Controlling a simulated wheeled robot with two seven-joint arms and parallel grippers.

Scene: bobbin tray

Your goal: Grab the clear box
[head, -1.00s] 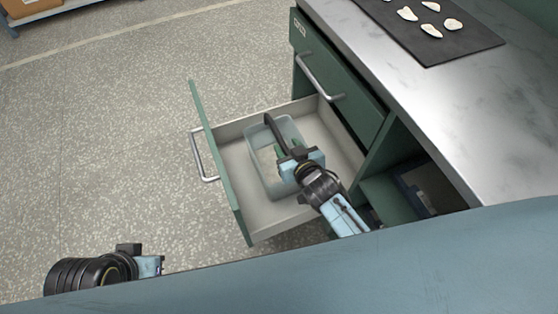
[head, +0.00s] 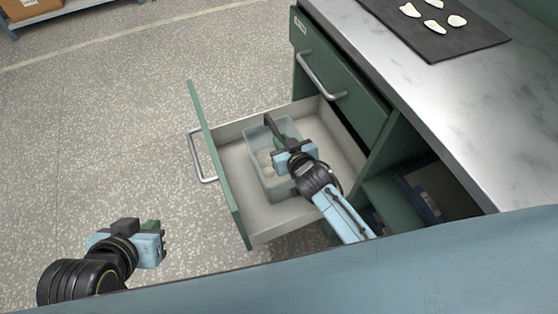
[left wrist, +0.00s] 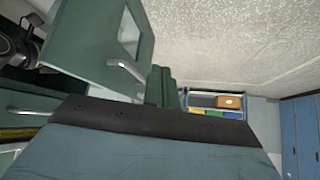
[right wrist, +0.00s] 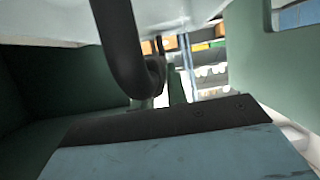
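My left gripper (head: 152,227) is shut and empty, out over the floor, left of the drawer.
The green cabinet has a closed upper drawer (head: 362,108) with a metal handle (head: 322,78) above the open one. The marbled countertop (head: 440,110) holds a dark mat (head: 470,35) with several white pieces. An open shelf bay lies right of the drawer.

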